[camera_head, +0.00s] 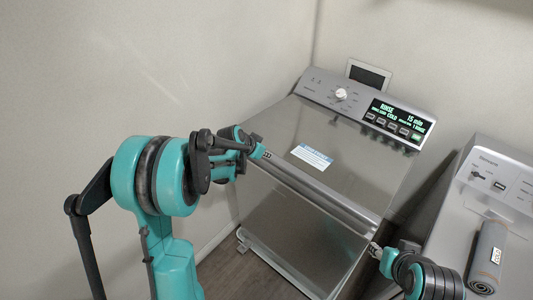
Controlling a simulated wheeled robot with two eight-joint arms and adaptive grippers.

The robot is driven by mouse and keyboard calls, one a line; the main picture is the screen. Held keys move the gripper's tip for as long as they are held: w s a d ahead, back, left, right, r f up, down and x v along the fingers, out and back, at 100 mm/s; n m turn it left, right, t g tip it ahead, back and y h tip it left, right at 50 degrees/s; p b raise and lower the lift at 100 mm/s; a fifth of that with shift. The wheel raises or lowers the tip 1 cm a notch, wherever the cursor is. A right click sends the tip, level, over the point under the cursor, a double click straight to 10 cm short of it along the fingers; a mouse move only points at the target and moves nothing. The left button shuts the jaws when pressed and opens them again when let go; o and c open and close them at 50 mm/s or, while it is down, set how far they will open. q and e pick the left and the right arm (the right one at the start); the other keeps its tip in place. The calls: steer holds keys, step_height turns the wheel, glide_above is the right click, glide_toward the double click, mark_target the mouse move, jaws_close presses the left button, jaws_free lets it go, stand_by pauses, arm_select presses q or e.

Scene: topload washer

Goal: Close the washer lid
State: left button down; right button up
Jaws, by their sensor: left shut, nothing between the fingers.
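The washer lid (340,148) is a grey metal panel with a white and blue label on it. It lies down over the top of the washer (305,240) and looks flat; I cannot tell if a small gap is left at its front edge. My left gripper (264,154) is shut and empty, at the left front corner of the lid, touching it or very close. My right gripper (375,250) is low at the right front corner of the washer, below the lid's edge; whether its fingers are open is unclear.
The control panel (365,105) with a white knob and a lit display is behind the lid. A second appliance (465,225) stands at the right with a rolled grey cloth (488,258) on it. Walls close in at the left and back. Some floor shows at the front left.

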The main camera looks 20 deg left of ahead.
arm_select(q)
step_height(320, 180, down, 6)
steer(key=s+b, duration=0.1)
steer(key=b, duration=0.3)
steer(key=shift+a+f+b, duration=0.15)
steer(key=shift+b, duration=0.15)
arm_select(e)
step_height(320, 180, down, 5)
steer(key=shift+s+r, duration=0.15)
steer(key=shift+r, duration=0.05)
arm_select(q)
step_height(320, 180, up, 5)
steer(key=p, duration=0.3)
steer(key=shift+s, duration=0.1)
steer(key=s+f+p+v, duration=0.1)
steer(key=v, duration=0.8)
steer(key=shift+s+a+p, duration=0.2)
steer(key=shift+s+p, duration=0.05)
steer(key=shift+p, duration=0.15)
arm_select(e)
steer(key=r, duration=0.1)
steer(key=a+r, duration=0.1)
steer(key=r, duration=0.2)
steer(key=shift+s+a+r, duration=0.15)
steer(key=shift+s+r, duration=0.15)
steer(key=shift+r, duration=0.05)
